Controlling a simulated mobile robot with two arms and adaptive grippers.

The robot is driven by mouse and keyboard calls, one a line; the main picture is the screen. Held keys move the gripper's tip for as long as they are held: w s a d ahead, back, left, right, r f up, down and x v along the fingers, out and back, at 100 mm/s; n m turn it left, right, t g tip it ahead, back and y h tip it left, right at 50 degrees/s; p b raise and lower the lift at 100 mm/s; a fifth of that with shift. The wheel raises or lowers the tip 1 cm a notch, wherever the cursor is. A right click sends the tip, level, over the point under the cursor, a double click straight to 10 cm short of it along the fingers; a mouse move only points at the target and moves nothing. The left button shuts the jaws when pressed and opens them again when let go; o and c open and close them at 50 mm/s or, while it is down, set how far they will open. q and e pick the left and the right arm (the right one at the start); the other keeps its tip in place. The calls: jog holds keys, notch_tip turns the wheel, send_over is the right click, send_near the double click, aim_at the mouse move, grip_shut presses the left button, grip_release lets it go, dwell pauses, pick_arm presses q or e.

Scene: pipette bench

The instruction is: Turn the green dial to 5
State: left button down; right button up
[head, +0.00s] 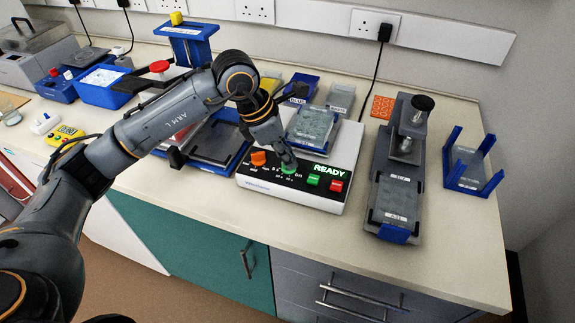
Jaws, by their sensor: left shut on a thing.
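The green dial (288,169) sits on the sloped front panel of a white bench device (259,186). My left gripper (287,163) points down at the dial and is shut on it. The gripper hides most of the dial, so its pointer and setting cannot be read. The panel's display reads "READY" in green. An orange knob (258,158) is left of the dial. A green button (313,180) and a red button (336,186) are to the right. My right gripper is not in view.
A grey press-like device (399,150) stands right of the white device. A blue-posted holder (471,168) is at the far right. A blue-framed tray (213,142) stands close on the left. Bare bench top shows along the front right.

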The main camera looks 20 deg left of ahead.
pick_arm(q)
jog(key=shift+f+m+g+b, duration=0.1)
jog(key=shift+m+g+b, duration=0.5)
jog(key=shift+m+b, duration=0.7)
jog(key=shift+m, duration=0.3)
jog(key=c, duration=1.5)
grip_release()
jog(key=shift+o, duration=0.2)
jog(key=shift+r, duration=0.25)
jog(key=w+v, duration=0.1)
jog(key=v, duration=1)
jog(key=shift+s+a+r, duration=0.2)
jog(key=shift+s+a, duration=0.15)
jog(key=shift+s, duration=0.15)
